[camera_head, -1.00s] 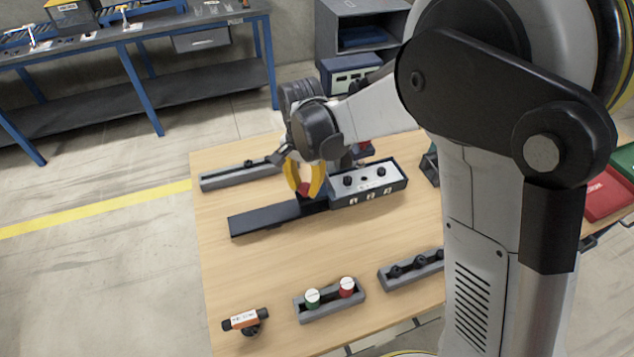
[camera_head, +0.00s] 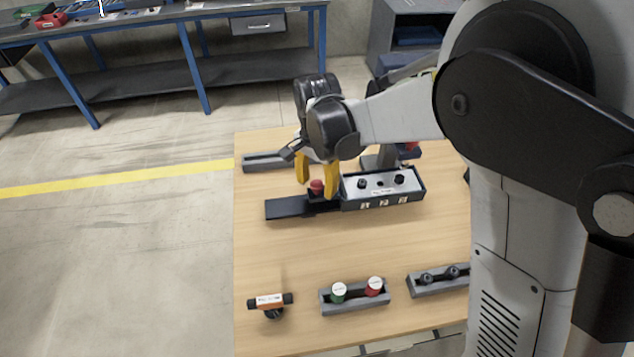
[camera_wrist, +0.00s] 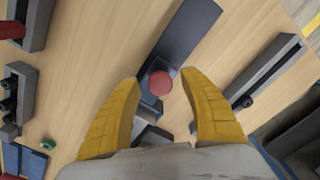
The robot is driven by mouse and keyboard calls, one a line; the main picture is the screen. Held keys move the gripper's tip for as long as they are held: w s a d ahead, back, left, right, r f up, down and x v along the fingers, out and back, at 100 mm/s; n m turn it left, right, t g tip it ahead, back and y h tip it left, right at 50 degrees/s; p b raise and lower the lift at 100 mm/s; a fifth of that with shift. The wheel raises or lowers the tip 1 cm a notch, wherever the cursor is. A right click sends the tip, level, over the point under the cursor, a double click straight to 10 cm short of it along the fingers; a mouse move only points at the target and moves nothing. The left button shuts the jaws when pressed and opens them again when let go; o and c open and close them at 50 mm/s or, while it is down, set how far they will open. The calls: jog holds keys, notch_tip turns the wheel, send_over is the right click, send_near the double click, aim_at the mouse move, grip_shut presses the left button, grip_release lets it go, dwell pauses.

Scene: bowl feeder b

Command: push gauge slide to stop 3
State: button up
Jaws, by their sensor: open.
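The gauge (camera_head: 405,198) is a grey-topped block with black knobs and labels 1, 2 and 3 on its front. A dark flat rail (camera_head: 285,208) runs out of its left end. The slide, a dark piece with a red round knob (camera_head: 316,186), sits on the rail close to the block's left end. My gripper (camera_head: 317,189) is open, with one yellow finger on each side of the knob. In the wrist view the red knob (camera_wrist: 160,84) lies between the spread fingertips (camera_wrist: 160,80), with gaps on both sides. The slide's base is partly hidden.
The wooden table (camera_head: 300,250) has free room in front of the gauge. Nearer stand an orange-and-black part (camera_head: 270,301), a tray (camera_head: 355,305) with a green and a red knob, and another grey tray (camera_head: 440,285). A grey tray (camera_head: 262,161) lies behind the rail.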

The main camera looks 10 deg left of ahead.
notch_tip(320, 180, up, 12)
dwell(0.5)
jog(key=s+d+r+n+t+b, duration=0.1)
jog(key=s+d+r+t, duration=0.15)
jog(key=d, duration=0.45)
jog(key=s+d+r+n+t+b, duration=0.15)
jog(key=s+d, duration=0.25)
jog(key=d, duration=0.4)
jog(key=s+d+f+n+t+b, duration=0.1)
jog(key=s+d+f+n+t, duration=0.2)
jog(key=s+d+f, duration=0.2)
jog(key=s+d, duration=0.3)
jog(key=d, duration=0.2)
jog(key=shift+s+f+b, duration=0.15)
jog(key=shift+s+b, duration=0.1)
jog(key=shift+b, duration=0.1)
